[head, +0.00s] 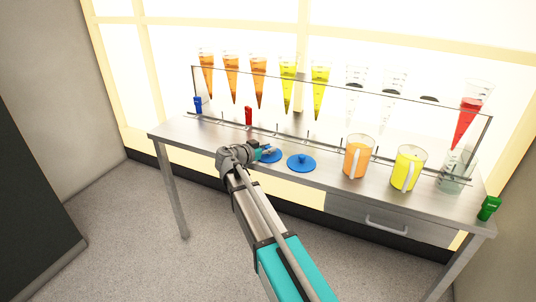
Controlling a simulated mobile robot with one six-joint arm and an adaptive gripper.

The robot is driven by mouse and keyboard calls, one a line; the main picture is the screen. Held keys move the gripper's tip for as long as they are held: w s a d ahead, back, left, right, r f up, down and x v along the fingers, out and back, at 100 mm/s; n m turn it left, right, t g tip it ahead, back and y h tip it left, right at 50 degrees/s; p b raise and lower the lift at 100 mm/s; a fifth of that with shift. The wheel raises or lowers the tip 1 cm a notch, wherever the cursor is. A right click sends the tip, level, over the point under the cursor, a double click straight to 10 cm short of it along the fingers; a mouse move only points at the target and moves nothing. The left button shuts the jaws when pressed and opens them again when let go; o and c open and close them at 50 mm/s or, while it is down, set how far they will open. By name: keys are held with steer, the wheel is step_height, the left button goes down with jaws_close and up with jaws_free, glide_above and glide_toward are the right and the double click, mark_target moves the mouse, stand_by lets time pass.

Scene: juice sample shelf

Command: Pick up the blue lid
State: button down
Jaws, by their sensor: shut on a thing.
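Two round blue lids are at the front of the steel table. One blue lid (301,164) lies flat with a small knob on top, apart from my gripper. The other blue lid (274,158) is just to its left and partly hidden behind my gripper. My gripper (265,153) reaches in from the left and is shut on this left lid. The fingers are small in the view, and I cannot tell whether the held lid touches the table.
A clear rack behind holds cone vessels of orange, yellow and red liquid (469,110). An orange jug (357,157), a yellow jug (407,168) and a clear beaker (456,175) stand right of the lids.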

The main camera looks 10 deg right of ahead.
steer(key=shift+r, duration=0.15)
steer(key=shift+r+p, duration=0.2)
steer(key=shift+p, duration=0.2)
steer(key=f+v, duration=0.3)
steer(key=v, duration=1.4)
steer(key=shift+s+a+f, duration=0.15)
steer(key=shift+s+a, duration=0.1)
steer(key=shift+a, duration=0.4)
